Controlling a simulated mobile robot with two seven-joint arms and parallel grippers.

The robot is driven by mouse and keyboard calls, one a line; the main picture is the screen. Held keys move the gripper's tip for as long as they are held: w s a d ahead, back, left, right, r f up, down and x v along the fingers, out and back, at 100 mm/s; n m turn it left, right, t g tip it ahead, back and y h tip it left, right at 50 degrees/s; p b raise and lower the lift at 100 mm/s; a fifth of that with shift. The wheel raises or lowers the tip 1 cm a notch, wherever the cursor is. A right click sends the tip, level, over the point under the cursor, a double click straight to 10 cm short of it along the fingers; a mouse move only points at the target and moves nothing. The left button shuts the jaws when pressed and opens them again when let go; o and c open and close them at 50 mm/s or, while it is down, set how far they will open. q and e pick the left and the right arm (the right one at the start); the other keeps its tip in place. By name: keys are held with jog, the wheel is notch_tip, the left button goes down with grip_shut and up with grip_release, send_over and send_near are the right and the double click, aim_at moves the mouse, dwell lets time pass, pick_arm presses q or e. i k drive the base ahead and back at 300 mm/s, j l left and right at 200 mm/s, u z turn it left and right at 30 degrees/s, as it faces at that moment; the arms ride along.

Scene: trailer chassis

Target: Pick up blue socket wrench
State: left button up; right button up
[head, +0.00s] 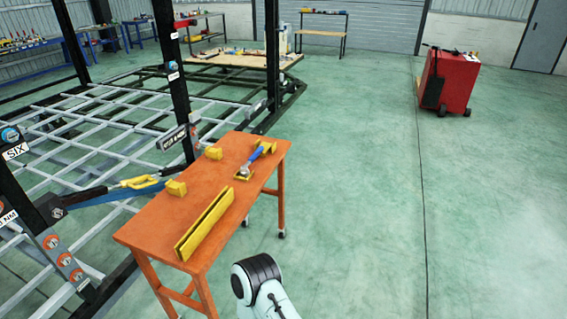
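The blue socket wrench (256,155) rests on the orange table (152,232), near its far right end. It has a blue shaft and a grey head at the near end. Yellow supports hold it at each end, a yellow plate (243,174) under the head and a yellow block (267,146) at the far end. Neither gripper is in view. Only a white and black link of one of my arms shows at the bottom, apart from the table.
A long yellow channel (205,223) and two yellow blocks (175,187) (213,153) lie on the table. The trailer chassis (110,120) with dark posts stands along the table's left. A red cabinet (449,82) stands far right. The green floor right of the table is clear.

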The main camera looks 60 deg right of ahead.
aim_at(245, 172)
jog(key=z, duration=1.65)
jog(key=u, duration=2.5)
jog(key=z, duration=2.55)
